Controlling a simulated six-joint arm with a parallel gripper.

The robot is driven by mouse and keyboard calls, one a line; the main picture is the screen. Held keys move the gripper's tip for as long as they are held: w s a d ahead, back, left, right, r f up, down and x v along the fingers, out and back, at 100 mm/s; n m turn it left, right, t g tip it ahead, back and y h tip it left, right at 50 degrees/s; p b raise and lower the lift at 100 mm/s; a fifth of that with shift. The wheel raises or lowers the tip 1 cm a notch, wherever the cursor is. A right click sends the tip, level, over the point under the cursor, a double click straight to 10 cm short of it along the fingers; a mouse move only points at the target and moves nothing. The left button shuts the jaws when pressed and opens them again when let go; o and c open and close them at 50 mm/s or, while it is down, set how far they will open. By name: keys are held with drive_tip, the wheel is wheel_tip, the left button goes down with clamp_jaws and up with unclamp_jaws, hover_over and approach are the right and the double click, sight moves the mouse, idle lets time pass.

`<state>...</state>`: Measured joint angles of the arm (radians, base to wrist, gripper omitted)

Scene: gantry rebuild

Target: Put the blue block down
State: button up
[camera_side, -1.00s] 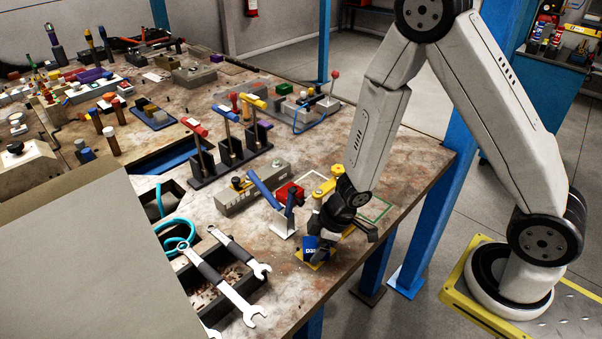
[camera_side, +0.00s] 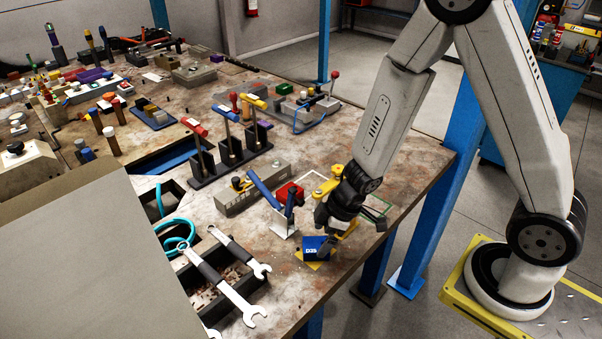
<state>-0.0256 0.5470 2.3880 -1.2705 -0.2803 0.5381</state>
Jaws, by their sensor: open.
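The blue block (camera_side: 317,248) with white markings on its side rests on a yellow patch (camera_side: 313,264) near the front edge of the table. My gripper (camera_side: 329,240) is open, just above and behind the block at its upper right. The fingers are dark and small in the view. Whether a fingertip still touches the block cannot be told.
A blue-handled clamp on a white base (camera_side: 284,227) stands close to the left of the block. A red block (camera_side: 290,192) lies behind it. A tray with wrenches (camera_side: 222,272) is at the left. Green and white outlines mark the table at the right.

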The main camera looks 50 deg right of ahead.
drive_tip(key=shift+v, duration=2.1)
